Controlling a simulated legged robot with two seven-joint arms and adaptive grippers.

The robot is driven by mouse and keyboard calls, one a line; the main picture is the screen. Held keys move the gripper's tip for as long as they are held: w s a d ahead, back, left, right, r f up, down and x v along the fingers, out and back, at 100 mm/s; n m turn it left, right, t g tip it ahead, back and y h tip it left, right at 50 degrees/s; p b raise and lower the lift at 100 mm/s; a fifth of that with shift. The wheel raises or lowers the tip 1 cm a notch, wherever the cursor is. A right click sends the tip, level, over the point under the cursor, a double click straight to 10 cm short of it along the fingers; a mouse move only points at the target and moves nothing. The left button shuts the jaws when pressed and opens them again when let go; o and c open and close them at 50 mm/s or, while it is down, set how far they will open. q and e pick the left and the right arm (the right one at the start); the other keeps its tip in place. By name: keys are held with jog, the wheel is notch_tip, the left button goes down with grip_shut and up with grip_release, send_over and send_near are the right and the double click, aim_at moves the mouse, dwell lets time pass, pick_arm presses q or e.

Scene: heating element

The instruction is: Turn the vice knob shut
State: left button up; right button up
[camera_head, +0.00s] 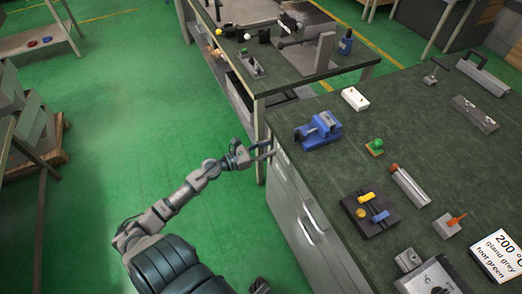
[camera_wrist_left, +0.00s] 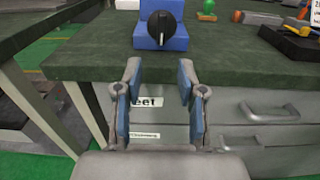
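The blue vice (camera_head: 318,130) stands on the dark green bench top near its left edge. Its round black knob (camera_wrist_left: 164,28) faces the camera in the left wrist view, on the front of the blue vice body (camera_wrist_left: 176,40). My left gripper (camera_head: 268,150) is just off the bench's left side, short of the vice and apart from it. In the left wrist view the left gripper (camera_wrist_left: 157,98) has its two blue-padded fingers spread, with nothing between them, in front of and below the knob. My right gripper is not clearly seen in either view.
The bench top edge (camera_wrist_left: 230,66) lies between the left gripper and the vice. Drawers with handles (camera_head: 310,230) are below. A white box (camera_head: 355,98), a green knob (camera_head: 377,145) and a block with yellow and blue parts (camera_head: 370,213) stand near the vice.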

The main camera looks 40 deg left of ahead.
pick_arm(q)
jog(key=v, duration=0.2)
jog(key=shift+s+a, duration=0.15)
jog(key=shift+s, duration=0.15)
jog(key=shift+f, duration=0.1)
